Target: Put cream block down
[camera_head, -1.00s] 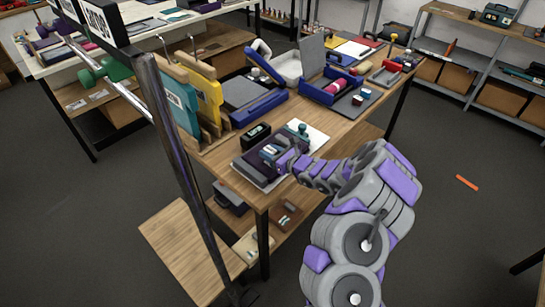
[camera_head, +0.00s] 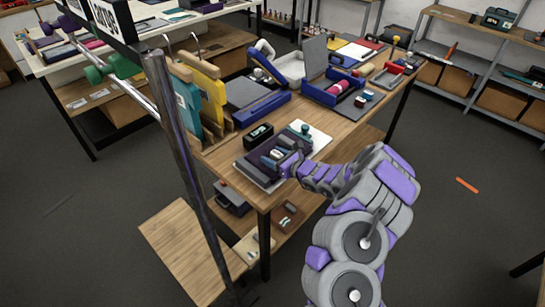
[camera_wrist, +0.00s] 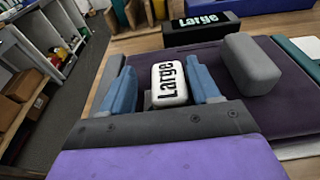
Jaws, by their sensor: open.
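The cream block (camera_wrist: 169,83), printed "Large", rests on a dark purple flat pad (camera_wrist: 215,75) in the wrist view. My gripper (camera_wrist: 165,92) is open, with one blue finger on each side of the block. A gap shows between the block and at least the right finger; contact at the left is hard to tell. In the head view my gripper (camera_head: 285,160) is low over the pad at the near end of the wooden table (camera_head: 225,165). The block is too small there to make out clearly.
A grey block (camera_wrist: 250,63) sits on the pad to the right of my gripper. A black "Large" block (camera_wrist: 200,30) lies behind the pad. A dark pole (camera_head: 185,150) stands at the left in the head view. Floor to the right is mostly clear.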

